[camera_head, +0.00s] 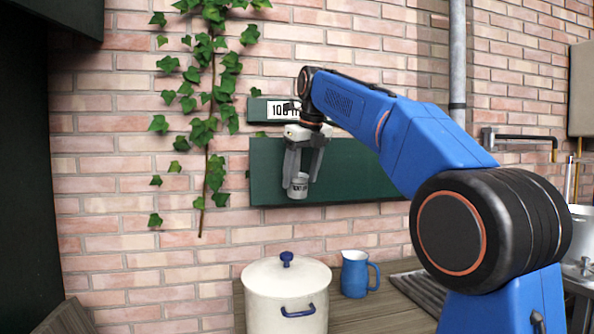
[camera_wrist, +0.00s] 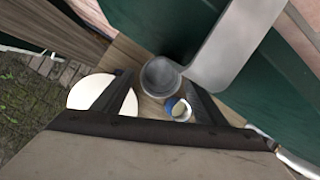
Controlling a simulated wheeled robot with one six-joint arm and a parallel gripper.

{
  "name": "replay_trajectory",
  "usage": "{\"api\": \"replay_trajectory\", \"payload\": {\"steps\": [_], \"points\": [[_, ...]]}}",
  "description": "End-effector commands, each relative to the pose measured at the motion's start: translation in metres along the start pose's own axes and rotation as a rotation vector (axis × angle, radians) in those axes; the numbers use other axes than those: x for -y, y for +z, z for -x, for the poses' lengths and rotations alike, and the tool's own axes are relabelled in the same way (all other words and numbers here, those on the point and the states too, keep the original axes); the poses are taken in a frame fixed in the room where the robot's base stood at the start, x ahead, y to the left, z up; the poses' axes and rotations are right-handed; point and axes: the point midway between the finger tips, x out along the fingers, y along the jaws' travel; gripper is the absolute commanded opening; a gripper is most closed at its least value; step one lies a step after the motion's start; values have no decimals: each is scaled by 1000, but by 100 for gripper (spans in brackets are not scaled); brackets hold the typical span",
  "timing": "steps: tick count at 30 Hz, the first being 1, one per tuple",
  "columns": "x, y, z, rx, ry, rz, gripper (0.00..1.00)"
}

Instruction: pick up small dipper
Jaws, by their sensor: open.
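The small dipper is a grey metal cup (camera_head: 298,187) with dark lettering on its side, up in front of the green board. In the wrist view its round cup (camera_wrist: 160,76) lies just beyond and between the fingertips, and a broad grey handle (camera_wrist: 232,50) runs off to the upper right. My gripper (camera_head: 301,178) points down, open, with its fingers spread around the space above the cup; the wrist view shows both dark fingers (camera_wrist: 158,92) apart with nothing clamped. In the head view the handle is hidden behind my gripper.
A dark green board (camera_head: 355,170) is on the brick wall close behind the gripper, with a partly covered label (camera_head: 281,109) above. Below, a lidded cream pot (camera_head: 286,290) and a blue jug (camera_head: 355,274) stand on a wooden counter (camera_head: 395,318). Ivy (camera_head: 208,130) hangs left.

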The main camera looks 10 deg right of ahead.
Motion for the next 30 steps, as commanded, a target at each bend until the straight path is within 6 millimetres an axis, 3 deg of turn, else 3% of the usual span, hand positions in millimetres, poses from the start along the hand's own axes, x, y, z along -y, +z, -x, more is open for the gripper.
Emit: {"api": "replay_trajectory", "payload": {"steps": [4,12,13,18,21,30], "points": [[0,0,-14,0,0,0,66],[0,0,-17,1,0,0,66],[0,0,-17,1,0,0,63],[0,0,-17,0,0,0,23],[0,0,-17,1,0,0,16],[0,0,-11,2,-1,0,16]]}}
